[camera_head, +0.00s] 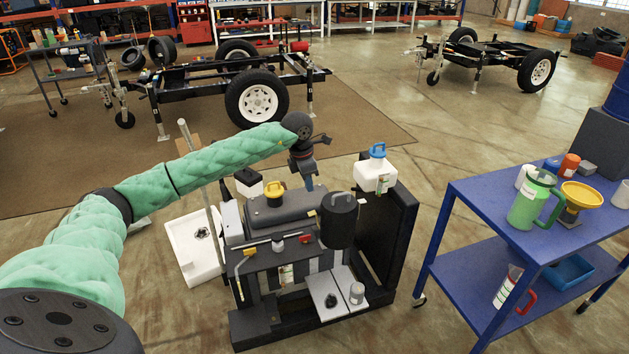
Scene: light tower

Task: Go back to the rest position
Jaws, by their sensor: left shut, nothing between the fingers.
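My left arm, in a green padded sleeve, reaches in from the left over the light tower's engine unit (390,235). Its gripper (309,186) points down, shut and empty, above the grey tank-like top (283,207) of the unit. It is between a yellow cap (273,192) and a white bottle with a blue cap (375,172). A black cylinder (338,220) stands just in front of it. I cannot tell whether the fingertips touch anything. My right gripper is out of view.
A blue cart (470,205) at the right carries a green jug (533,200) and a yellow funnel (580,197). A white tray (190,262) lies left of the unit, near a pale upright pole (200,180). A wheeled trailer frame (200,88) stands behind. Open floor lies between.

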